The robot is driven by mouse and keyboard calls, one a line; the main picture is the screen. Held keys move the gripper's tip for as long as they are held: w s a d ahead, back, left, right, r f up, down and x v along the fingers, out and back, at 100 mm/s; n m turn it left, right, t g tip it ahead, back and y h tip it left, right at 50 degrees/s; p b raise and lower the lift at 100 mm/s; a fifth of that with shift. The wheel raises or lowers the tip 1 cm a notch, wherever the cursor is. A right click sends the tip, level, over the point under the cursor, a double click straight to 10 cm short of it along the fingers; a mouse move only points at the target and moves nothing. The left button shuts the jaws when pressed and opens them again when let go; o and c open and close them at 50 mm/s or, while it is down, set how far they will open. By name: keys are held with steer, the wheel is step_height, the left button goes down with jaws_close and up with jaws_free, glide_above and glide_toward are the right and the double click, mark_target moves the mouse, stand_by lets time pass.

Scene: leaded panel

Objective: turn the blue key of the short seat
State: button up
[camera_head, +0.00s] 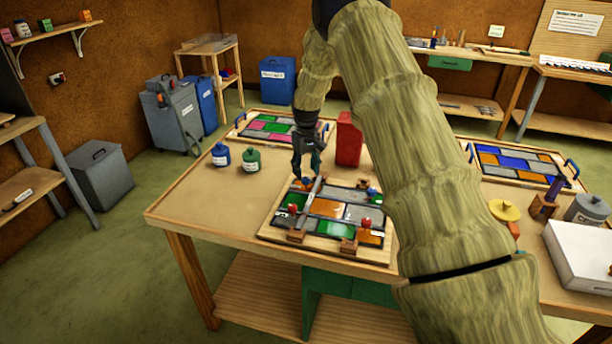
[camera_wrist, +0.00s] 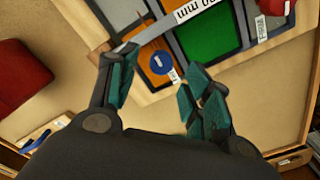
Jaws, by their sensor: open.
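The leaded panel (camera_head: 327,208) lies on the wooden table, with green, orange and grey panes between dark strips. In the wrist view, a round blue key (camera_wrist: 162,64) with a white mark sits over an orange patch at the panel's edge. My gripper (camera_wrist: 162,66) is open, with one finger on each side of the blue key in that view. Whether the fingers touch it cannot be told. In the head view my gripper (camera_head: 307,172) points down at the panel's far left corner and hides much of that spot. Another blue key (camera_head: 373,190) shows near the far right corner.
A red block (camera_head: 349,140) stands behind the panel. Blue (camera_head: 220,155) and green (camera_head: 251,160) jars stand to the left. The table's left front is clear.

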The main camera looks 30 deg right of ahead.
mark_target(306, 178)
steer(key=shift+f+p, duration=0.45)
steer(key=shift+f, duration=1.55)
steer(key=shift+a, duration=0.1)
steer(key=c, duration=1.1)
